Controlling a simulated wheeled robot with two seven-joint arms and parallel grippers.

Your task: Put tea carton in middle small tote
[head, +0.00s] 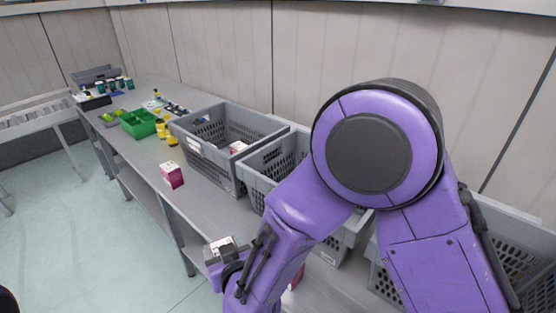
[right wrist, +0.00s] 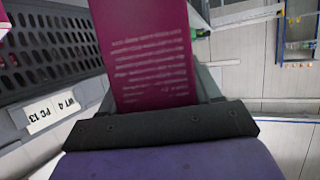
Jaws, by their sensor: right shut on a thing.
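My right gripper (head: 219,247) is at the front edge of the table, low in the head view. It is shut on a tea carton (right wrist: 150,45), which is magenta with pale printed lines in the right wrist view. In the head view only the carton's pale top shows between the fingers. A grey tote (head: 258,180) stands at the middle of the row, partly hidden behind my purple arm. Another pink-and-white carton (head: 172,176) stands upright on the table to the left. My left gripper is not in view.
A grey tote (head: 210,160) to the left holds a small carton (head: 238,147). Another grey tote (head: 512,250) is at the right. A pink item (head: 297,277) shows beside my arm. A green divided tray (head: 139,123) and small items lie farther back. A labelled tote wall (right wrist: 45,113) is beside the held carton.

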